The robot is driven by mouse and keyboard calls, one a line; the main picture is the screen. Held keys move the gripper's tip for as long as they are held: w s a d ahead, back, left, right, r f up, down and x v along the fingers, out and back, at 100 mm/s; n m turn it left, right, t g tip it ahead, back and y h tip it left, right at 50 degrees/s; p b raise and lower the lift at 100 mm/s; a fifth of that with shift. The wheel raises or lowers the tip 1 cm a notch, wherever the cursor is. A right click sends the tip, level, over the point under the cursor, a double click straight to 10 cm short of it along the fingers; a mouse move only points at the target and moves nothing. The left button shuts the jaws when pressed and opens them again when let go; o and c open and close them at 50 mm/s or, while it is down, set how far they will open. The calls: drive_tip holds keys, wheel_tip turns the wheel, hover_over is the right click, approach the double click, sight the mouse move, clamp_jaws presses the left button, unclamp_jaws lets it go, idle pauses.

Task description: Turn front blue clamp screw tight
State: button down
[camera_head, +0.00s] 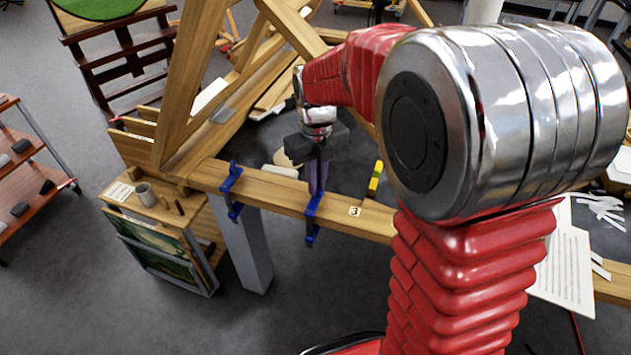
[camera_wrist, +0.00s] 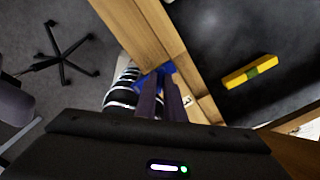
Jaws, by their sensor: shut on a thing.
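Two blue clamps grip the edge of the wooden beam in the head view. The front blue clamp (camera_head: 313,208) is nearer the middle, and the other blue clamp (camera_head: 232,178) is to its left. My gripper (camera_head: 316,188) points down with its dark fingers at the top of the front clamp. In the wrist view the fingers of my gripper (camera_wrist: 160,100) are close together over the blue clamp (camera_wrist: 150,79). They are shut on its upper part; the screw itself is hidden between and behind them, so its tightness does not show.
The wooden beam (camera_head: 270,190) carries a number 3 tag. A mug (camera_head: 145,194) stands on the side cabinet. A large timber frame (camera_head: 185,95) rises behind.

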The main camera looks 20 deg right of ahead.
drive_tip(key=shift+w+r+m, duration=0.15)
drive_tip(key=shift+w+m, duration=0.05)
drive_tip(key=shift+m, duration=0.3)
drive_tip(key=c, duration=1.9)
unclamp_jaws()
drive_tip(key=shift+s, duration=0.1)
drive_tip(key=shift+o, duration=0.2)
drive_tip(key=shift+r, duration=3.6)
